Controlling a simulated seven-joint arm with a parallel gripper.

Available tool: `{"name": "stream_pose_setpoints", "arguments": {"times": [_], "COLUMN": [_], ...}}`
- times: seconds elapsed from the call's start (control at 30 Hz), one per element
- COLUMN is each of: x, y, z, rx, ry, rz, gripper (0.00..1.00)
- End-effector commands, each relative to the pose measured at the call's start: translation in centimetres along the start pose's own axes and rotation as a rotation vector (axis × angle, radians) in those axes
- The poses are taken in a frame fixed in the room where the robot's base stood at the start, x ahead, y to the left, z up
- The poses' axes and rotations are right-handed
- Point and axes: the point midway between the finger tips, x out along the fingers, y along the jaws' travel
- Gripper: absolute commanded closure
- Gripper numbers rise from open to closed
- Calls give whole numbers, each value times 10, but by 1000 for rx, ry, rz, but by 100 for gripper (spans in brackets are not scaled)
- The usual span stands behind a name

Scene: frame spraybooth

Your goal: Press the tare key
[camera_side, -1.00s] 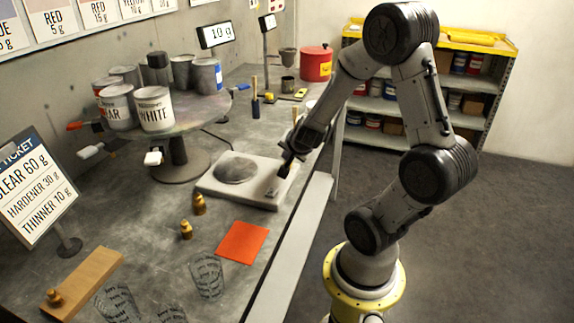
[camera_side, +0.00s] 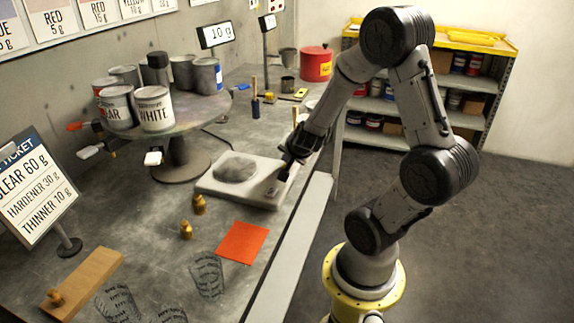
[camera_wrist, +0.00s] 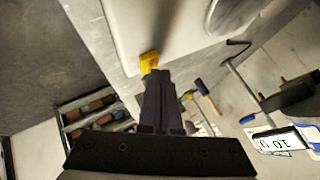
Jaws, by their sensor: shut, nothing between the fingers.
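The pale scale (camera_side: 215,190) lies on the bench, with a round grey pan (camera_side: 235,168) on its left part. A small dark marking or key (camera_side: 271,193) shows at its front right; I cannot read it. My gripper (camera_side: 284,175) is shut and empty, tilted down over the scale's right end. In the wrist view, the closed fingers (camera_wrist: 152,76) point towards the scale's white edge (camera_wrist: 165,30). A small yellow piece (camera_wrist: 149,61) shows at their tips; I cannot tell whether it is the key or whether they touch it. The display (camera_side: 215,34) reads 10 g.
A turntable (camera_side: 178,128) with several paint cans stands behind the scale. Two brass weights (camera_side: 198,204) (camera_side: 186,230) and an orange card (camera_side: 242,242) lie in front. Clear cups (camera_side: 207,275) and a wooden block (camera_side: 84,283) are nearer the camera.

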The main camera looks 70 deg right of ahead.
Motion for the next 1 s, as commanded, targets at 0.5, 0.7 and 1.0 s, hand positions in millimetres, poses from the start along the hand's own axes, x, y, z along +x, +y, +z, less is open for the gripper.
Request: {"name": "stream_pose_setpoints", "arguments": {"times": [0.5,0.7,1.0], "x": [4,6,5], "y": [3,4,4], "z": [3,4,4], "rx": [0,0,0], "ry": [0,0,0], "rz": [0,0,1], "gripper": [100,100,100]}}
